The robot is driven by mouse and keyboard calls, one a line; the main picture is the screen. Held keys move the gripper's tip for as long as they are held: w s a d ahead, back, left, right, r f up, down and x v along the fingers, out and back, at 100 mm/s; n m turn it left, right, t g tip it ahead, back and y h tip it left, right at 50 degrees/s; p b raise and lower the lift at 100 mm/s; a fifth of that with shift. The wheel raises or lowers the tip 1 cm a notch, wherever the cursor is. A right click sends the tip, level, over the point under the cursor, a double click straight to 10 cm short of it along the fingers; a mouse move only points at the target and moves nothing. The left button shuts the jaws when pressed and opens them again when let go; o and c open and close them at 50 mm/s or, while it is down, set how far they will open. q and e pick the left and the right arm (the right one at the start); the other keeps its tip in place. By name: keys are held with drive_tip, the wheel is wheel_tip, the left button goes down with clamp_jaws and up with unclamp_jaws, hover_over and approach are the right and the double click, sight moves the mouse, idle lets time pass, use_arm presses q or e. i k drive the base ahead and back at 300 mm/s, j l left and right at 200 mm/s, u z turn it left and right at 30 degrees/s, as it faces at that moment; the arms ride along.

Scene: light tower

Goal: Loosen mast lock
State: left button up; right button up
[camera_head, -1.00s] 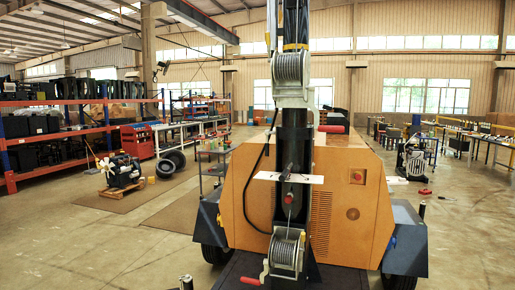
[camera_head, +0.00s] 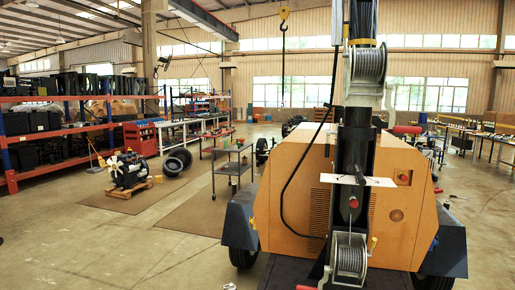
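The light tower's black mast (camera_head: 355,145) stands upright in front of the orange trailer body (camera_head: 300,185). A white cross plate (camera_head: 378,182) sits across the mast, with a dark handle-like part (camera_head: 349,169) just above it. A red knob (camera_head: 352,203) shows on the mast below the plate. I cannot tell for sure which of these is the mast lock. One winch (camera_head: 369,66) is high on the mast and another winch (camera_head: 349,258) is at its foot. Neither of my grippers is in view.
A cart (camera_head: 233,165) and an engine on a pallet (camera_head: 128,172) stand to the left. Shelving (camera_head: 60,135) lines the far left. A yellow crane hook (camera_head: 284,14) hangs at the back.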

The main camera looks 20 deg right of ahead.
sight(329, 132)
drive_tip(key=i+j, duration=0.35)
drive_tip(key=i, duration=0.15)
drive_tip(key=i+j, duration=0.35)
drive_tip(key=i, duration=0.15)
drive_tip(key=i+l+z, duration=0.1)
drive_tip(key=i+z, duration=0.55)
drive_tip(key=z, duration=0.3)
drive_tip(key=i+j+z, duration=0.1)
drive_tip(key=i+z, duration=0.35)
drive_tip(key=k, duration=0.1)
